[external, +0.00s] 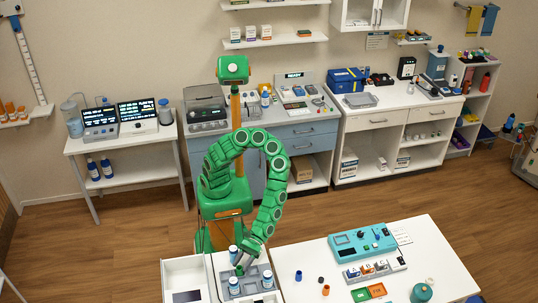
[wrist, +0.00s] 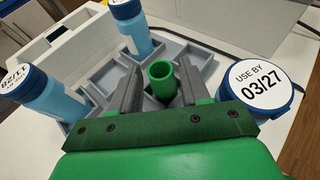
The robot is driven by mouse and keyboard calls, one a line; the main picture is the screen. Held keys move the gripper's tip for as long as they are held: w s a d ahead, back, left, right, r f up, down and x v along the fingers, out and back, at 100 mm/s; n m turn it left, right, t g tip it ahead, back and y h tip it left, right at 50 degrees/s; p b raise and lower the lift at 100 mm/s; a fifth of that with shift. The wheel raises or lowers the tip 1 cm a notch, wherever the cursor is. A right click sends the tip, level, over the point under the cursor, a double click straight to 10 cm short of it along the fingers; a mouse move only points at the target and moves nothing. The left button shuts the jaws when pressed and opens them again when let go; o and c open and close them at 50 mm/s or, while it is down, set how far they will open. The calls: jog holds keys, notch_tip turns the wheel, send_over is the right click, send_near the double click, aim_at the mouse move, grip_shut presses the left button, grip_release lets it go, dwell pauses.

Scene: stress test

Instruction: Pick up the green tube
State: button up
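The green tube (wrist: 162,80) stands upright in a compartment of the grey tray (wrist: 90,84) in the wrist view, its open top facing up. My gripper (wrist: 160,85) is open, with one grey finger on each side of the tube. I cannot tell whether either finger touches it. In the external view my gripper (external: 240,269) is low over the grey tray (external: 251,280), and the tube is hard to make out there.
Blue-capped bottles stand around the tray: two at the left (wrist: 30,92) (wrist: 130,28) and one close at the right (wrist: 256,88), labelled "USE BY 03/27". An open white box (external: 186,281) sits left of the tray. Small cylinders (external: 326,288) and a teal device (external: 362,243) are at the right.

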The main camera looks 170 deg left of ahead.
jog(key=c, duration=0.7)
jog(key=shift+r, duration=0.15)
